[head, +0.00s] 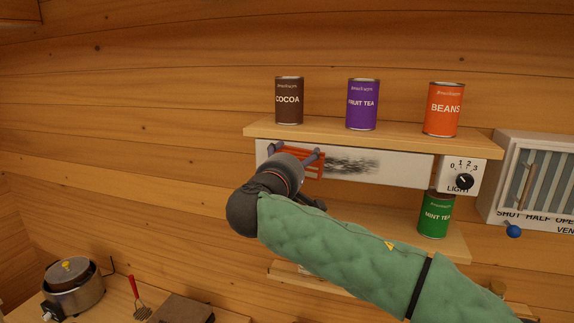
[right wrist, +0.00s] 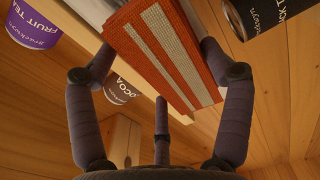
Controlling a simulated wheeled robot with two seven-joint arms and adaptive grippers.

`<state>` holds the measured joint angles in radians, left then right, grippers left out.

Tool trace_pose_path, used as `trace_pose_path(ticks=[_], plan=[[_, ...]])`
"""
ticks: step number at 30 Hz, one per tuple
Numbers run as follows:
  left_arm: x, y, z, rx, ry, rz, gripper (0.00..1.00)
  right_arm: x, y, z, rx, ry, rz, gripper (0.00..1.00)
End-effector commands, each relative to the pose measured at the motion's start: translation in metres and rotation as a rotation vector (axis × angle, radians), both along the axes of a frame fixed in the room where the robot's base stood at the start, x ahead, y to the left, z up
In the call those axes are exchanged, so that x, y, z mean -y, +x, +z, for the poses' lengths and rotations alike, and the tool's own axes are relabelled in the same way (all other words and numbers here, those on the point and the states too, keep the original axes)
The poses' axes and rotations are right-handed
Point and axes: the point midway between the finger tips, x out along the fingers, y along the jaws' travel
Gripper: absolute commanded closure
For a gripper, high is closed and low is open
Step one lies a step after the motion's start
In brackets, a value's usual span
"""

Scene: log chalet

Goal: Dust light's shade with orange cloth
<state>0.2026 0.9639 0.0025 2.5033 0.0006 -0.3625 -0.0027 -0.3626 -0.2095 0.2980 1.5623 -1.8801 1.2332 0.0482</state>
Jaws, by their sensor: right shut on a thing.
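My right gripper (head: 296,153) is shut on the orange cloth (head: 312,170) at the left part of the shade, just left of the smudge. In the right wrist view the cloth (right wrist: 150,50) shows pale stripes and sits between the fingers. I cannot tell whether the cloth touches the shade. The light's knob (head: 465,181), marked 0 to 3, is at the right end. My left gripper is not in view.
Cocoa (head: 289,101), fruit tea (head: 363,104) and beans (head: 443,109) cans stand on the upper shelf (head: 400,141). A mint tea can (head: 435,215) stands on the shelf below. A dark can (right wrist: 255,15) shows in the wrist view. A vent (head: 535,180) is at the right.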

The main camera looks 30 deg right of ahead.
Motion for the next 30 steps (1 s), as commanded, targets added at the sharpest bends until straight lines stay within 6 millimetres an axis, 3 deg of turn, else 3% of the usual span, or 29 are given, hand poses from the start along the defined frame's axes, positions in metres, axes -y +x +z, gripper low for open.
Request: trace_pose_path(ticks=[30], plan=[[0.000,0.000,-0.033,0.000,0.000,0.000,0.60,0.039,-0.038,-0.001,0.003,0.003,-0.003,0.46]])
